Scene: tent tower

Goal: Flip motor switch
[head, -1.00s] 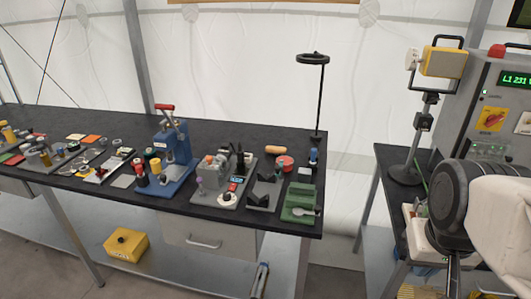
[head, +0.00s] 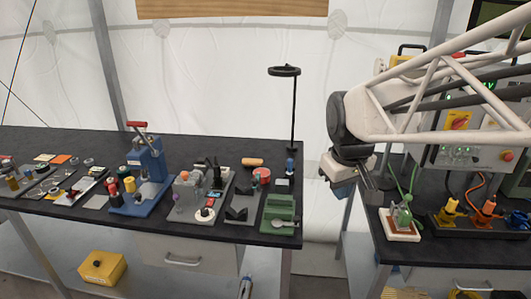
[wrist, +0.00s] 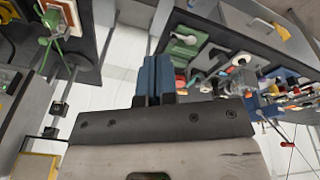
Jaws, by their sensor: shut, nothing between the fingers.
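A grey control cabinet stands on the right table, with a red rotary switch on a yellow plate (head: 457,121) on its front. Small green-lit buttons (head: 458,150) sit below it. No readable label shows which control is the motor switch. My gripper (head: 344,190) hangs in the gap between the two tables, left of the cabinet and apart from it. Its blue fingers (wrist: 155,78) are shut together and empty in the wrist view. The arm covers part of the cabinet's upper front in the head view.
A small board with a green-wired device (head: 402,222) stands at the right table's front left. The left table holds a blue press (head: 147,175), a green fixture (head: 280,213) and a tall black ring stand (head: 294,120).

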